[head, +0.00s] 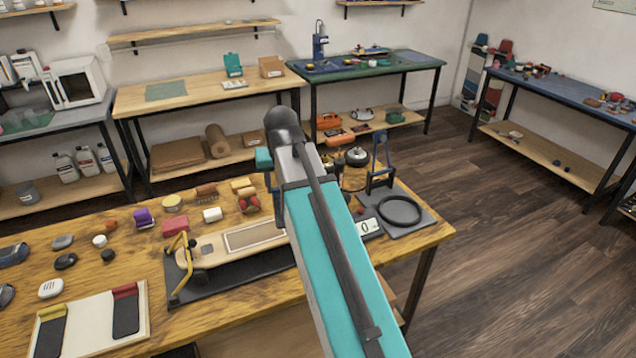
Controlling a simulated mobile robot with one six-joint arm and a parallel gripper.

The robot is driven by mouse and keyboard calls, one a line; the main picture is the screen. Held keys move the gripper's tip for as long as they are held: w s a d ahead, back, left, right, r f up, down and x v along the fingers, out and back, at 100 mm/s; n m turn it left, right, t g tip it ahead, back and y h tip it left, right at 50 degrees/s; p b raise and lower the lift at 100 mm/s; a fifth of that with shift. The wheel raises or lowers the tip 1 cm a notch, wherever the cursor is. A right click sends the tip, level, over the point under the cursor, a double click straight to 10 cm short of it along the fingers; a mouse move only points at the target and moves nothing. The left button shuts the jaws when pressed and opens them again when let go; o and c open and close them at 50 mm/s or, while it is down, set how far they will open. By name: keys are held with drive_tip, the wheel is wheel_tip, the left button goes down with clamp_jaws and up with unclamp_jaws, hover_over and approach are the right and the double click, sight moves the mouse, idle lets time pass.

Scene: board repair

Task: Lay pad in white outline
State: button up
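A tan board (215,249) lies on a black mat (215,288) on the near wooden table. A pale rectangle with a white outline (255,236) is marked on its top, and no pad shows inside it. A white tray (88,311) at the lower left holds two dark flat pieces. I cannot tell whether either is the pad. My gripper (277,205) is mostly hidden behind my teal arm, by the right end of the board. Its fingers and anything in them cannot be made out.
A yellow clamp (181,266) stands at the board's left end. Several small coloured items lie behind the board. A grey mat with a black ring (400,209) and a scale (368,227) are to the right. Other benches line the walls; the floor at right (480,260) is clear.

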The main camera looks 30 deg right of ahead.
drive_tip(key=w+a+r+n+y, duration=0.1)
drive_tip(key=a+r+n, duration=0.1)
drive_tip(key=a, duration=1.1)
drive_tip(key=shift+a+n, duration=0.35)
drive_tip(key=shift+n, duration=0.45)
drive_tip(key=shift+f, duration=0.1)
